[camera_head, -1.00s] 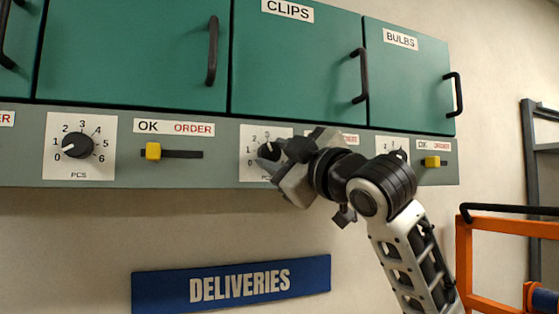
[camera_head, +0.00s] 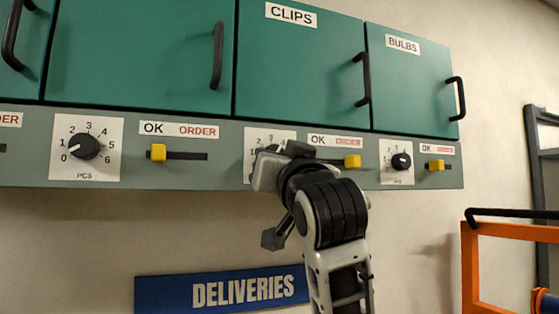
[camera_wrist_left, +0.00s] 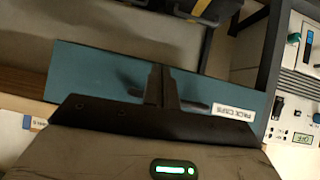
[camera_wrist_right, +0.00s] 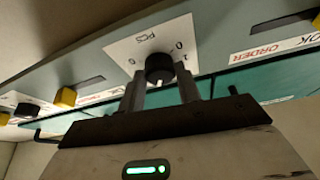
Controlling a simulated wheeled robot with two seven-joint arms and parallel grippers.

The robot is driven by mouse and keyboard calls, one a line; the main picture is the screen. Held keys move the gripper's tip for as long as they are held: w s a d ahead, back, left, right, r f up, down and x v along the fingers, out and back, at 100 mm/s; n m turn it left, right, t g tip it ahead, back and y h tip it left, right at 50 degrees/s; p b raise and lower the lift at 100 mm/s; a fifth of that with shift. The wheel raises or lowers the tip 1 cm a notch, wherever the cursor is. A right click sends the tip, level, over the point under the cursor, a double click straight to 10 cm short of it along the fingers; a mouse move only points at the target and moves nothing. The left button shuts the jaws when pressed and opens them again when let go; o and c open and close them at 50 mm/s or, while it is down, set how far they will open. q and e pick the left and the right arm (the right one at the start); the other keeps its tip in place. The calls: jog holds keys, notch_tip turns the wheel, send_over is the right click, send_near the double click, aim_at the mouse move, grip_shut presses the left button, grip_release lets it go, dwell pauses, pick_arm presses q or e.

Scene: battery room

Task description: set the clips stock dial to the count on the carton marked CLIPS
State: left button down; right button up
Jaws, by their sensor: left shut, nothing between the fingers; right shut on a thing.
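The clips stock dial has a white plate (camera_head: 265,136) on the grey strip under the teal CLIPS cupboard (camera_head: 295,65). My right gripper (camera_head: 268,165) covers most of it in the head view, hiding its pointer and some numbers. In the right wrist view the black dial knob (camera_wrist_right: 159,67) sits between the fingers of my right gripper (camera_wrist_right: 161,85), which is shut on it. The plate there shows PCS, 0 and 1. My left gripper (camera_wrist_left: 163,88) is shut and empty, in front of a teal panel labelled PACK CAPS (camera_wrist_left: 234,112). No carton marked CLIPS is in view.
A yellow OK/ORDER slider (camera_head: 352,161) is just right of my right gripper. The BULBS dial (camera_head: 401,161) is farther right, and another dial (camera_head: 85,146) is at left. An orange frame (camera_head: 490,260) stands at lower right. The DELIVERIES sign (camera_head: 225,291) hangs below.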

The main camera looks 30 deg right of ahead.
pick_arm(q)
jog(key=shift+a+r+p, duration=0.15)
jog(key=shift+r+p, duration=0.4)
jog(key=shift+p, duration=0.7)
pick_arm(e)
jog(key=m+g+h, duration=0.1)
jog(key=m, duration=0.3)
jog(key=m+g+h, duration=0.1)
jog(key=m+h, duration=0.1)
jog(key=m, duration=0.3)
jog(key=m+g+h, duration=0.1)
jog(key=m+g, duration=0.1)
jog(key=m, duration=0.2)
jog(key=shift+w+a+r+h, duration=0.15)
jog(key=shift+a+h, duration=0.15)
jog(key=shift+a, duration=0.05)
pick_arm(q)
jog(key=shift+f, duration=0.1)
pick_arm(e)
jog(key=shift+m, duration=0.4)
jog(key=o, duration=1)
jog(key=shift+c, duration=0.2)
pick_arm(q)
jog(key=shift+s, duration=0.2)
